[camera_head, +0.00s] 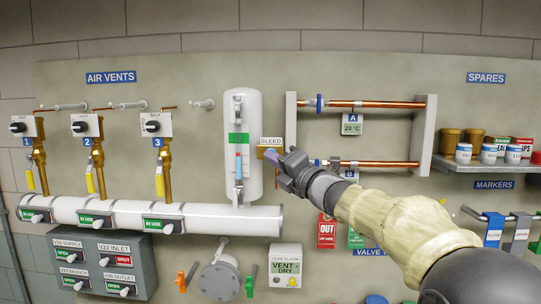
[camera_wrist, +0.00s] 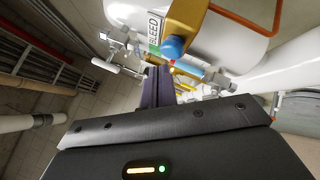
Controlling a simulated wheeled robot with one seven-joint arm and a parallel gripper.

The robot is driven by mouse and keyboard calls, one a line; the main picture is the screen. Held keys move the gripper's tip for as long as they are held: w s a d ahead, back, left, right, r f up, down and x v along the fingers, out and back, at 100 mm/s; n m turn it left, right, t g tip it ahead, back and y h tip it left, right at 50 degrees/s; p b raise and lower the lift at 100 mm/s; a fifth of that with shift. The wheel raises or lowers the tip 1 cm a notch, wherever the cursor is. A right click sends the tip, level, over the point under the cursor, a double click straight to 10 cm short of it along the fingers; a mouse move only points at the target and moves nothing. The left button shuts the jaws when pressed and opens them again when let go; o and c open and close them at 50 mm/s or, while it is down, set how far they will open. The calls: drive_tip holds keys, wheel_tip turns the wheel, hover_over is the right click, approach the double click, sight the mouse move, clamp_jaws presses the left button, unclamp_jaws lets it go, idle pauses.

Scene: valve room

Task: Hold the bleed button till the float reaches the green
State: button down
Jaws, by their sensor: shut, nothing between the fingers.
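The white tank (camera_head: 257,110) stands on the panel with an upright sight glass on its front. The BLEED label (camera_head: 270,142) is right of the glass. In the wrist view the blue bleed button (camera_wrist: 175,48) sits on an ochre bracket (camera_wrist: 190,18) beside the BLEED label (camera_wrist: 153,33). My gripper (camera_head: 272,155) is shut and empty, its fingertips (camera_wrist: 158,72) close to the button; I cannot tell whether they touch it. The head view hides the button behind my gripper.
Copper pipes (camera_head: 375,104) in a white frame lie right of my gripper. Three brass air vents (camera_head: 94,160) and a white header pipe (camera_head: 130,213) are left. A leak alarm box (camera_head: 285,265) is below. A shelf of jars (camera_head: 490,165) is far right.

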drive_tip(key=shift+w, duration=0.2)
idle(0.7)
drive_tip(key=shift+w, duration=0.25)
drive_tip(key=shift+w, duration=0.45)
idle(0.9)
idle(2.8)
drive_tip(key=shift+s+b, duration=0.7)
drive_tip(key=shift+s, duration=0.2)
drive_tip(key=shift+s+a+b, duration=0.1)
drive_tip(key=shift+s+b, duration=1.45)
drive_tip(key=shift+s, duration=0.95)
